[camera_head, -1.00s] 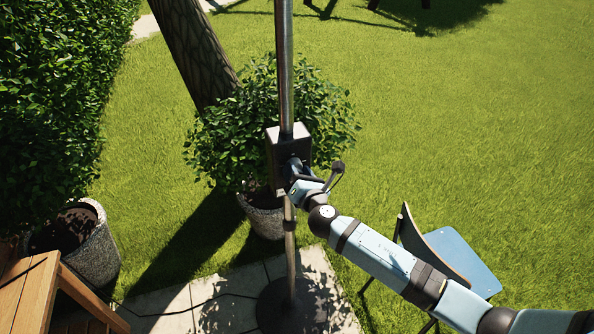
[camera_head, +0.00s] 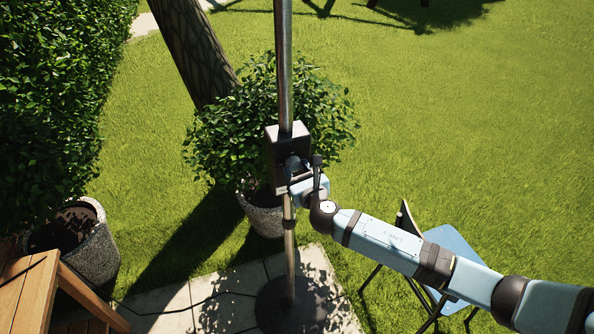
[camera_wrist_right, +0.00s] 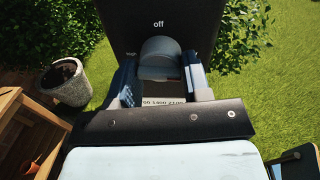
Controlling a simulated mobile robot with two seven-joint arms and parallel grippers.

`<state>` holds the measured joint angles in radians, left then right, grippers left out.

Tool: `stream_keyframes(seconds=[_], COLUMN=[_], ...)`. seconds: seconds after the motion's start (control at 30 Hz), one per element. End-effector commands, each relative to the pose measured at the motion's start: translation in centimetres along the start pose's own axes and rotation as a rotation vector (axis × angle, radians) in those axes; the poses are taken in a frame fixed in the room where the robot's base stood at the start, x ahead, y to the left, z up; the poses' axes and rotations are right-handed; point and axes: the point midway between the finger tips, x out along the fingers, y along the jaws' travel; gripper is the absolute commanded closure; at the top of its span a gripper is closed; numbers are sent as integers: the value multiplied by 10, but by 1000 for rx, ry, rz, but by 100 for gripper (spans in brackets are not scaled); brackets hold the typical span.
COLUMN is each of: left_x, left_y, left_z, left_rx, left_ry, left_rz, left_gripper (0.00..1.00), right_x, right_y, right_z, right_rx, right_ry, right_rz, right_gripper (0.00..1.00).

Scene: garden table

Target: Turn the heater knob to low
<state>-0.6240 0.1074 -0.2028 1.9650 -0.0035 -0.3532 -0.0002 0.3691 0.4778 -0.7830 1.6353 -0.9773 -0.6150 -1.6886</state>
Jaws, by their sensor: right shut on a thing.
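The heater's black control box (camera_head: 278,147) is fixed to a steel pole in the head view. In the wrist view its dark face (camera_wrist_right: 115,25) has the word "off" above the grey, rounded knob (camera_wrist_right: 160,48). My right gripper (camera_head: 295,172) is at the front of the box, shut on the knob. In the wrist view my right gripper (camera_wrist_right: 162,70) has one finger on each side of the knob. The knob's exact setting cannot be told. My left gripper is not in view.
The heater pole (camera_head: 284,70) rises from a round dark base (camera_head: 290,305) on paving. A potted bush (camera_head: 230,135) stands close behind the box. A blue folding chair (camera_head: 455,255) is below my right arm. A wooden bench (camera_head: 30,290) is at lower left.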

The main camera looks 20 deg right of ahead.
Motion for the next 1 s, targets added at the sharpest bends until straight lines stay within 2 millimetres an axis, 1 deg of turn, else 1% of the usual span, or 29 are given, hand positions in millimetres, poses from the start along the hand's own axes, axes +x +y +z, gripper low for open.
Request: stream_keyframes(seconds=[0.5, 0.53, 0.57, 0.6, 0.87, 1.0], left_x=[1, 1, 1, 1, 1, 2], left_y=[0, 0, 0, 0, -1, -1], left_z=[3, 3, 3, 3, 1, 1], left_rx=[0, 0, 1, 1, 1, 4], left_ry=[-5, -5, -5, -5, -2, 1], left_rz=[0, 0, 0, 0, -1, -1], left_gripper=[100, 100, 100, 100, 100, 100], right_x=[0, 0, 0, 0, 0, -8], right_y=[-1, -1, -1, -1, 0, 0], right_z=[-1, -1, -1, -1, 0, -1], right_rx=[-19, -19, -18, -18, -18, -17], right_ry=[3, 3, 2, 2, 1, 1], right_rz=[-1, -1, -1, -1, -1, 0], right_gripper=[80, 49, 42, 33, 32, 32])
